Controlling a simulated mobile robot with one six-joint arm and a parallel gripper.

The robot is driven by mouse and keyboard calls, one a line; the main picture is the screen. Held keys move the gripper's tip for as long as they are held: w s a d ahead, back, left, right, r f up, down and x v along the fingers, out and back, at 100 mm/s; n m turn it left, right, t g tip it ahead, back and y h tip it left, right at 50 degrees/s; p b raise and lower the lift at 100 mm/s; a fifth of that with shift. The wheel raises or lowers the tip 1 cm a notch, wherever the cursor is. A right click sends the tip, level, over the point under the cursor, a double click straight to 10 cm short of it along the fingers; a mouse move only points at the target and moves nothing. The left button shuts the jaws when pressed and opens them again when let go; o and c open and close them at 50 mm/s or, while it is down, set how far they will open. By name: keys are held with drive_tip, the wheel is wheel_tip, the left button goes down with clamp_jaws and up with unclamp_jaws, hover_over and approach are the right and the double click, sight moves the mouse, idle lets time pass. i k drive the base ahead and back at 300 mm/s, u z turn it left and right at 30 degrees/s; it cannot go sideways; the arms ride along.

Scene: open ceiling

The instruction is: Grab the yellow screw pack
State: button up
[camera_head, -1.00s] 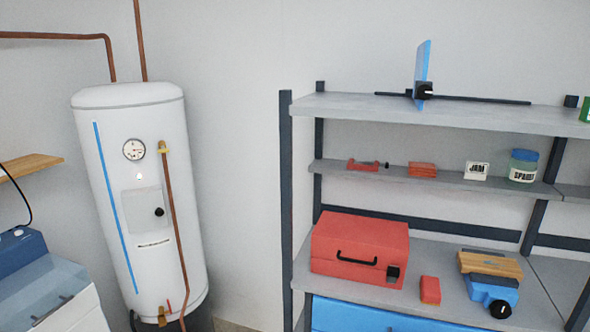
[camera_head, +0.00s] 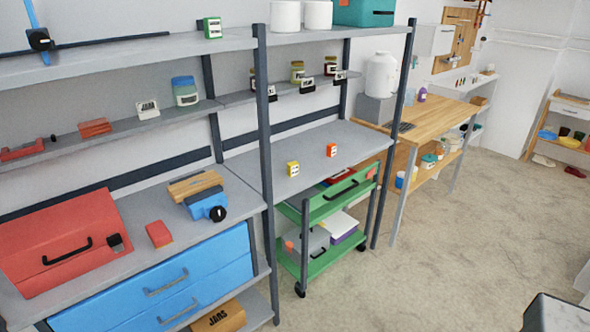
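A small yellow pack (camera_head: 293,169) with a pale label stands on the grey worktop (camera_head: 335,137) of the middle shelf unit. It is probably the yellow screw pack, but its label is too small to read. A similar orange pack (camera_head: 331,150) stands to its right and a little farther back. Both stand apart on the open worktop. My gripper is not in view.
A green cart (camera_head: 330,207) stands under the worktop. A dark shelf post (camera_head: 264,130) rises left of the yellow pack. To the left are a red toolbox (camera_head: 62,240) and blue drawers (camera_head: 150,285). The floor (camera_head: 430,240) at right is largely clear.

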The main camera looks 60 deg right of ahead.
sight(293, 167)
drive_tip(key=z, duration=4.75)
drive_tip(key=i, duration=0.1)
drive_tip(key=u, duration=3)
drive_tip(key=i, duration=0.6)
drive_tip(key=z, duration=0.05)
drive_tip(key=k, duration=0.6)
drive_tip(key=u, duration=0.45)
drive_tip(key=i, duration=0.1)
drive_tip(key=z, duration=0.35)
